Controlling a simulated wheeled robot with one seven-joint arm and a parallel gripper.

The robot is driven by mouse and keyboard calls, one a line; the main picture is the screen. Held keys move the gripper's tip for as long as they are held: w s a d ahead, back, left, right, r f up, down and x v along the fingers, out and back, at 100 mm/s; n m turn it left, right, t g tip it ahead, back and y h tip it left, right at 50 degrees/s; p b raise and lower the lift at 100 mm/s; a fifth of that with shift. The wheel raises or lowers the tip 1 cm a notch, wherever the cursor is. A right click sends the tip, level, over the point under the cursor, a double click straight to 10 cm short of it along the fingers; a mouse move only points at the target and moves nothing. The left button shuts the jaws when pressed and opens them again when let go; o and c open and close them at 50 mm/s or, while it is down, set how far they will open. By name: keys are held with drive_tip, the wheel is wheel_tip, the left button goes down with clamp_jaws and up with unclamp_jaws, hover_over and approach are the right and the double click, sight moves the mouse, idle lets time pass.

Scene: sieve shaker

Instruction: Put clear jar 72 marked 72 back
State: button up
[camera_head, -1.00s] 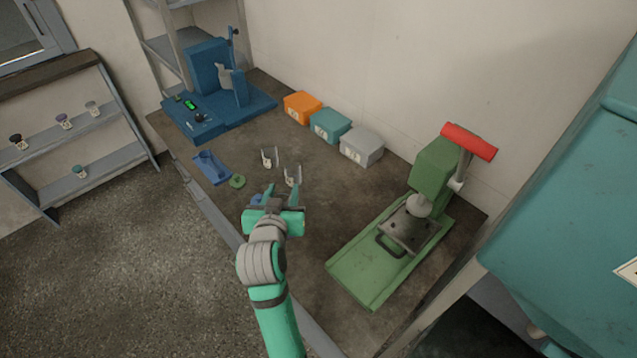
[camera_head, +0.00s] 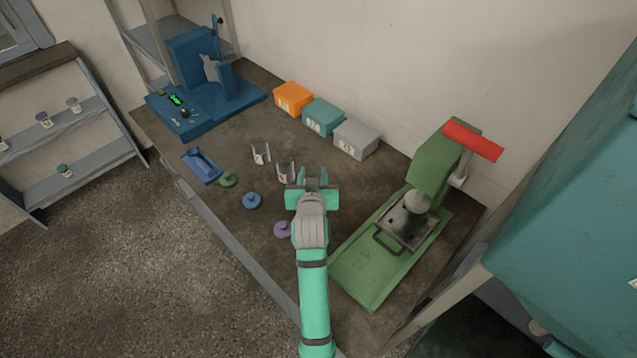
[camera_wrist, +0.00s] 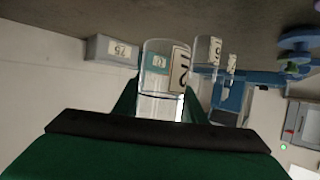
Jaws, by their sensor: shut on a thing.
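My gripper (camera_head: 313,176) is over the middle of the dark bench, left of the green press. In the wrist view my gripper (camera_wrist: 160,100) is shut on a clear open jar (camera_wrist: 158,80). The jar's pale label (camera_wrist: 180,68) faces partly sideways, and I cannot read its number for sure. In the head view this jar is mostly hidden between the fingers. Two other clear jars, one nearer (camera_head: 286,171) and one farther (camera_head: 261,154), stand on the bench left of my gripper. Whether the held jar touches the bench is unclear.
Green (camera_head: 228,180), blue (camera_head: 252,201) and purple (camera_head: 283,230) lids lie at left, near a blue tray (camera_head: 202,166). Orange (camera_head: 293,98), teal (camera_head: 323,117) and grey (camera_head: 356,139) boxes line the wall. A green press (camera_head: 380,260) stands right, a blue machine (camera_head: 205,95) far left, a jar shelf (camera_head: 95,160) beyond.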

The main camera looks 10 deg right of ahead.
drive_tip(key=shift+w+d+f, duration=0.2)
drive_tip(key=shift+d+f, duration=0.15)
drive_tip(key=shift+f, duration=0.1)
drive_tip(key=shift+w+d+f, duration=0.15)
drive_tip(key=shift+d+f, duration=0.2)
drive_tip(key=shift+f, duration=0.1)
drive_tip(key=shift+w+d+f, duration=0.1)
drive_tip(key=shift+d+f, duration=0.1)
drive_tip(key=shift+f, duration=1.65)
drive_tip(key=o, duration=1.2)
drive_tip(key=shift+f, duration=0.15)
drive_tip(key=v, duration=1.1)
drive_tip(key=shift+r, duration=0.35)
drive_tip(key=shift+s+r, duration=0.1)
drive_tip(key=shift+s, duration=0.35)
